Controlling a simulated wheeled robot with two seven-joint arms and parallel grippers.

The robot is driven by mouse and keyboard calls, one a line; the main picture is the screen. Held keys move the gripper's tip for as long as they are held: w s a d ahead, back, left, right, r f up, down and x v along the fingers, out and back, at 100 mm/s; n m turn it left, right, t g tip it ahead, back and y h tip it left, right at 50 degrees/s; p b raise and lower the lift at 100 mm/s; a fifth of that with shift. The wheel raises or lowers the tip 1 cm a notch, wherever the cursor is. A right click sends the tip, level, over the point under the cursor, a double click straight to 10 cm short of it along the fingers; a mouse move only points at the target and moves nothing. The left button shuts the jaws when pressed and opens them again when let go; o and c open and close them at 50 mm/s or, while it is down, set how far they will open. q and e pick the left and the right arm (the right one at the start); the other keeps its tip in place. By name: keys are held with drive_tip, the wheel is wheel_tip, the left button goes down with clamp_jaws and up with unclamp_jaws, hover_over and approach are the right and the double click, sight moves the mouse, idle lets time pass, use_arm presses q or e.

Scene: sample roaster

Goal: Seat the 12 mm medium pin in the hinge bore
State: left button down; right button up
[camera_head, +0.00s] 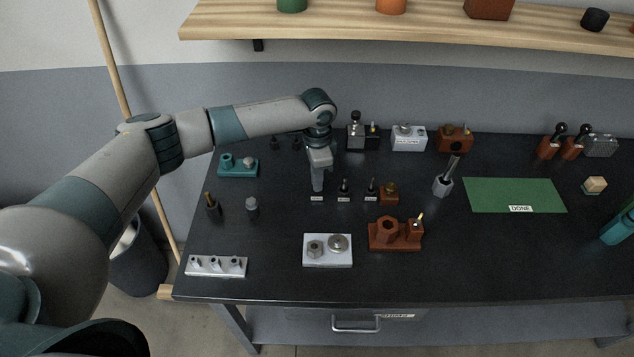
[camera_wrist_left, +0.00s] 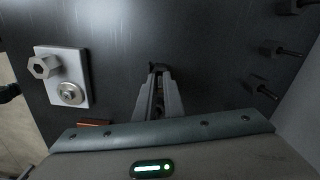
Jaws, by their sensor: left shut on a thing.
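My left gripper (camera_head: 317,187) points down at the leftmost of three small white labels near the middle of the table. In the left wrist view its fingers (camera_wrist_left: 158,85) are close together around a small dark thing at their tips, mostly hidden; I cannot tell its size. Two black-topped pins, the middle one (camera_head: 344,187) and the right one (camera_head: 371,188), stand behind the other two labels. The label text is too small to read. I cannot tell which fixture has the hinge bore. My right gripper is not in view.
A white plate (camera_head: 344,263) with a hex piece and disc lies in front, beside a brown block (camera_head: 382,246). A silver strip (camera_head: 206,271) is front left. A small brown block (camera_head: 389,199) stands close right of the pins. A green DONE mat (camera_head: 510,193) lies right.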

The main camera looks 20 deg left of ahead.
use_arm(q)
drive_tip(key=shift+r, duration=0.1)
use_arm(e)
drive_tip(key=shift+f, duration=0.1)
